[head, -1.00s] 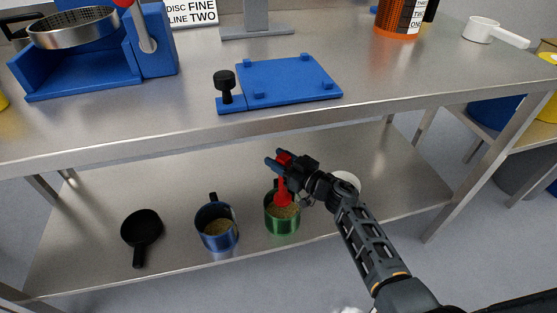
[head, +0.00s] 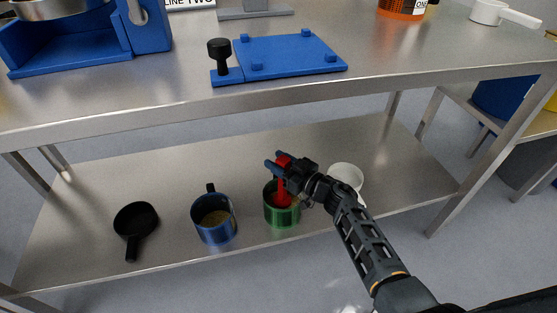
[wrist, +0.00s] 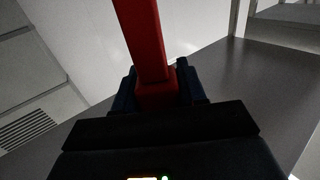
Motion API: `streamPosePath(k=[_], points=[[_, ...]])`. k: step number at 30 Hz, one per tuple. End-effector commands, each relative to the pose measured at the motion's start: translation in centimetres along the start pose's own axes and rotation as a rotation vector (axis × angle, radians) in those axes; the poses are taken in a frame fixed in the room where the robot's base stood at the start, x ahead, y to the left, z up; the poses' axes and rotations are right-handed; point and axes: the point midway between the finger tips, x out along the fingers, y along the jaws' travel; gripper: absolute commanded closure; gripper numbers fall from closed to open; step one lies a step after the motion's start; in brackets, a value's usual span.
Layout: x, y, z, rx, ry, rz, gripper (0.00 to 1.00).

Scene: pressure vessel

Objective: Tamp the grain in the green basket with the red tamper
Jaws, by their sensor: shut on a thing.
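The green basket (head: 282,216) stands upright on the lower shelf of the steel bench. The red tamper (head: 284,192) is in my gripper (head: 279,163), its lower part inside the basket's mouth. My gripper is shut on the tamper's upper part, above the basket. In the wrist view the red tamper (wrist: 145,40) runs up from between the jaws. The tamper and the basket's near wall hide most of the grain, so I cannot tell whether the tamper's foot touches it.
A blue basket (head: 214,228) with grain stands left of the green one, and a black pan-like cup (head: 135,220) lies farther left. A white cup (head: 346,175) is just right of my gripper.

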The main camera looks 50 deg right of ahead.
Motion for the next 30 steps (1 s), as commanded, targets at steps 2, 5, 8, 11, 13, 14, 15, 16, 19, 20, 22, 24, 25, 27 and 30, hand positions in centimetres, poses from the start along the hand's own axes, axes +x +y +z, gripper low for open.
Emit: streamPosePath(k=[2, 5, 8, 11, 13, 14, 15, 16, 19, 20, 22, 24, 25, 27, 30], points=[[0.1, 0.0, -0.1, -0.001, 0.002, 0.0, 1.0], [0.1, 0.0, -0.1, -0.001, 0.002, -0.001, 1.0], [0.0, 0.0, -0.1, -0.001, 0.002, -0.001, 1.0], [0.0, 0.0, 0.1, -0.001, 0.002, -0.001, 1.0], [0.0, 0.0, 0.4, -0.001, 0.002, -0.001, 1.0], [0.1, 0.0, 0.6, -0.001, 0.001, -0.001, 1.0], [0.1, 0.0, 0.8, -0.001, 0.001, -0.001, 1.0], [0.1, 0.0, 1.0, -0.001, 0.001, -0.001, 1.0], [0.1, 0.0, 1.8, 0.0, 0.002, -0.001, 1.0], [0.1, 0.0, 2.0, 0.0, 0.002, -0.001, 1.0], [0.1, 0.0, 2.4, 0.0, 0.002, -0.001, 1.0], [0.1, 0.0, 2.7, -0.001, 0.002, -0.001, 1.0], [0.1, 0.0, 2.8, -0.001, 0.002, -0.001, 1.0], [0.1, 0.0, 2.8, -0.001, 0.002, -0.001, 1.0], [0.1, 0.0, 2.7, -0.001, 0.002, -0.001, 1.0]])
